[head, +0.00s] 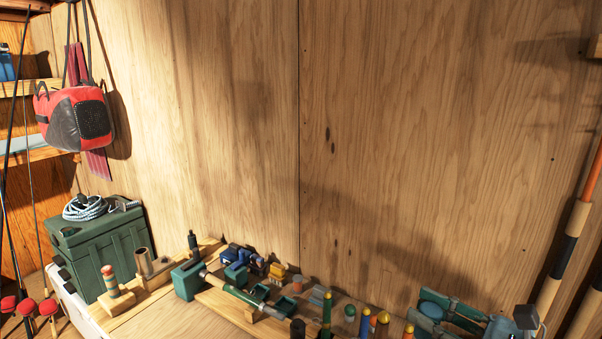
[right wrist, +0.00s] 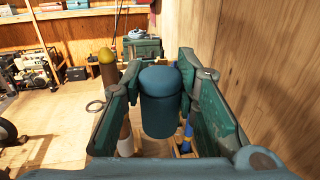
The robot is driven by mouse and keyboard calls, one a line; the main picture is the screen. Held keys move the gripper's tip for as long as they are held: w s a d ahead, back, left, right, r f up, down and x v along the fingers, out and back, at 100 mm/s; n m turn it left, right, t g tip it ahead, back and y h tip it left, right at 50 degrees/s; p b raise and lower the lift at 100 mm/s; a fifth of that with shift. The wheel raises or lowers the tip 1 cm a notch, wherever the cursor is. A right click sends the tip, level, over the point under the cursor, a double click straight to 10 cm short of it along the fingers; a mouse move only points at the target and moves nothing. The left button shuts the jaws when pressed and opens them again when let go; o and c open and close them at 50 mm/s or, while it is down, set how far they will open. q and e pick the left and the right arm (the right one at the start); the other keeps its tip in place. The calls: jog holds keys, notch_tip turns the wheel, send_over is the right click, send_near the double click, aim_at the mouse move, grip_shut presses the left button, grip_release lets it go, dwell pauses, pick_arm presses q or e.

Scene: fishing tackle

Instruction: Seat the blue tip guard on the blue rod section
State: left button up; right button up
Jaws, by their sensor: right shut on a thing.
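My right gripper (head: 452,312) is low at the right of the head view, above the bench. It is shut on the blue tip guard (head: 431,309), a dark teal-blue rounded cap. In the right wrist view the tip guard (right wrist: 161,103) sits between the two green fingers of the right gripper (right wrist: 160,92). A blue upright (head: 364,324) with a yellow-orange top stands left of the gripper, apart from the guard; it looks like the blue rod section. A blue strip (right wrist: 187,138) shows beyond the guard in the wrist view, mostly hidden. My left gripper is out of view.
Several other uprights stand near, including a green one (head: 327,312) and an orange one (head: 382,325). A green box (head: 103,255) is farther left. The wooden wall (head: 400,130) rises close behind.

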jog(key=s+a+f+n+g+y+b, duration=0.1)
jog(key=s+a+f+n+g+y, duration=0.15)
jog(key=s+f, duration=0.65)
jog(key=s+a+r+n+g+y, duration=0.1)
jog(key=a+r+n+g+y, duration=0.1)
jog(key=a+r+g, duration=0.4)
notch_tip(320, 180, up, 3)
jog(key=a+n, duration=0.1)
jog(key=a, duration=0.1)
jog(key=shift+a+n, duration=0.35)
jog(key=shift+a, duration=0.05)
